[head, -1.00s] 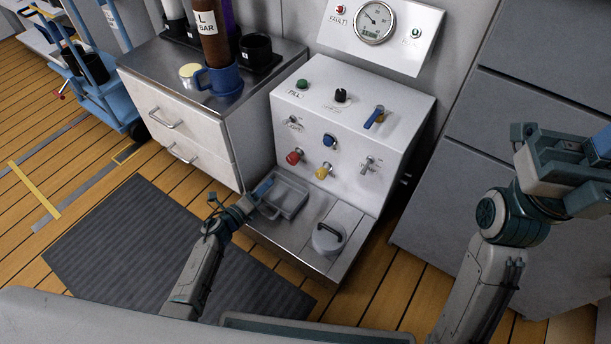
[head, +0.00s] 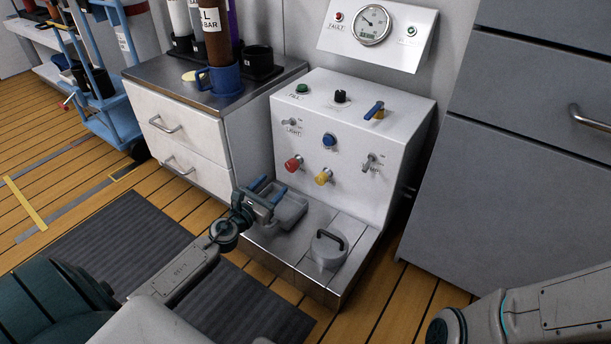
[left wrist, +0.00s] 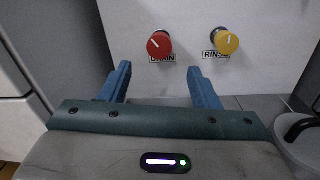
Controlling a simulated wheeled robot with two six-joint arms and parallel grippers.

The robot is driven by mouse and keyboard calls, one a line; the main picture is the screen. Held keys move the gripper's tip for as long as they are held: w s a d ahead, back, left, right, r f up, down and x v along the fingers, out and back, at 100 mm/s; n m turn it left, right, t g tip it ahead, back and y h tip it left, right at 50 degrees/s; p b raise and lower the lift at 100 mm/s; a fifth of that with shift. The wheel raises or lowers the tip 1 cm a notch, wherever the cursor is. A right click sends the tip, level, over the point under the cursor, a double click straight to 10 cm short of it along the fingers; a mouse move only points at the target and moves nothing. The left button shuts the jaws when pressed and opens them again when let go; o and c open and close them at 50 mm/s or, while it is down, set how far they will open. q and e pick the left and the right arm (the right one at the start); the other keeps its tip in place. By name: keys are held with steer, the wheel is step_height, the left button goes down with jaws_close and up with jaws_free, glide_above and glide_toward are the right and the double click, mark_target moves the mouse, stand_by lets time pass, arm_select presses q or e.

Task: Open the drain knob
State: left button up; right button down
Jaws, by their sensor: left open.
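The drain knob is the red knob (head: 293,164) low on the left of the white panel's front in the head view. In the left wrist view the red knob (left wrist: 159,44) sits above a label reading DRAIN, with a pale pointer line on its face. My left gripper (head: 269,187) is open and empty, below and in front of the red knob, apart from it. In the left wrist view its two blue fingers (left wrist: 160,82) point at the panel, one to each side below the knob. My right gripper is out of view; only part of that arm shows at the lower right.
The yellow RINSE knob (head: 323,177) is just right of the red one. A blue knob (head: 329,140) and toggle switches are nearby. Below are a shallow tray (head: 290,212) and a lidded round pot (head: 328,250). A drawer cabinet (head: 180,135) stands left.

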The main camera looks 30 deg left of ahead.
mark_target(290, 167)
arm_select(q)
steer(key=w, duration=1)
steer(key=shift+w+d+p, duration=0.1)
steer(key=shift+w+p, duration=0.1)
steer(key=shift+p, duration=0.15)
steer(key=shift+c, duration=0.3)
steer(key=c, duration=0.9)
